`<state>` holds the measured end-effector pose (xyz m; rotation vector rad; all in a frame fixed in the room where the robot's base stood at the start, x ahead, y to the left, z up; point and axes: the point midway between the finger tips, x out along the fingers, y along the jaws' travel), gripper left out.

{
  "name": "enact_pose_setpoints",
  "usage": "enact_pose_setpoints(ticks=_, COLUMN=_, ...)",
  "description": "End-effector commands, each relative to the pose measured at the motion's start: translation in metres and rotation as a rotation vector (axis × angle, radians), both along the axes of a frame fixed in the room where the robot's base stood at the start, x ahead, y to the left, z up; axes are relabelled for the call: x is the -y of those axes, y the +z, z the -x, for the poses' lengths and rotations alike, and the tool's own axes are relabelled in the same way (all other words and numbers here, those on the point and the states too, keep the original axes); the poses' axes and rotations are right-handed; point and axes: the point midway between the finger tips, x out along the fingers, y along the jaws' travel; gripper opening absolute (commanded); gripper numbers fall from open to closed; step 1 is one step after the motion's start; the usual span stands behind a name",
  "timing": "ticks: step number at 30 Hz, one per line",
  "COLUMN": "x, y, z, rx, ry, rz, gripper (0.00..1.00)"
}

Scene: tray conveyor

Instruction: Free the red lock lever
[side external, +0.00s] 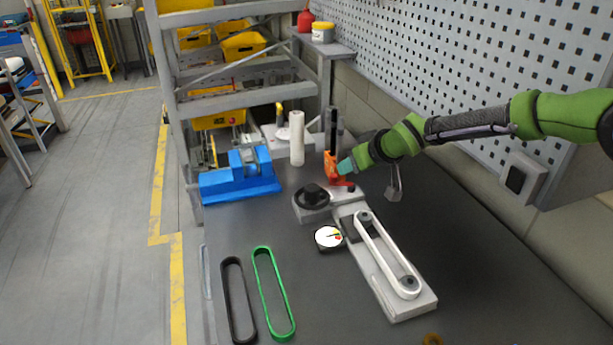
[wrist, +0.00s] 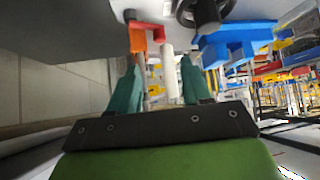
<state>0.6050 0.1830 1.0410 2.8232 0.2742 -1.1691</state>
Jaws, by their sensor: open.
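The red lock lever (side external: 342,183) sits low beside an orange block (side external: 329,165) at the back end of the grey belt-drive fixture (side external: 415,304). My gripper (side external: 346,166) is at the lever and orange block in the side view, its teal tips partly overlapping them. In the wrist view my gripper (wrist: 158,82) has its two teal fingers spread apart with nothing held between them. The red lever (wrist: 153,29) and orange block (wrist: 138,40) show just beyond the left finger. I cannot tell whether a finger touches the lever.
A black handwheel (side external: 312,196), a dial gauge (side external: 328,237) and a white belt (side external: 386,254) are on or beside the fixture. A blue vise (side external: 240,181) and white cylinder (side external: 297,138) stand behind. Black (side external: 238,300) and green (side external: 273,293) belts lie front left. A pegboard wall is at right.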

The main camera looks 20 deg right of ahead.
Motion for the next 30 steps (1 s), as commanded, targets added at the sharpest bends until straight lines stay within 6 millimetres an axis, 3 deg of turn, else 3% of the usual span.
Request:
enact_pose_setpoints(ticks=3, x=0.003, y=0.02, z=0.018, rx=0.001, ry=0.0, rz=-0.002, gripper=0.48)
enact_pose_setpoints(ticks=9, x=0.007, y=0.039, z=0.038, rx=0.0, ry=0.0, rz=0.0, gripper=0.48)
enact_pose_setpoints(ticks=24, x=0.009, y=0.047, z=0.044, rx=0.0, ry=0.0, rz=0.0, gripper=0.48)
enact_pose_setpoints(ticks=26, x=0.009, y=0.057, z=0.043, rx=0.003, ry=-0.001, rz=-0.001, gripper=0.48)
enact_pose_setpoints(ticks=30, x=0.008, y=0.102, z=0.044, rx=0.003, ry=-0.005, rz=-0.013, gripper=0.48)
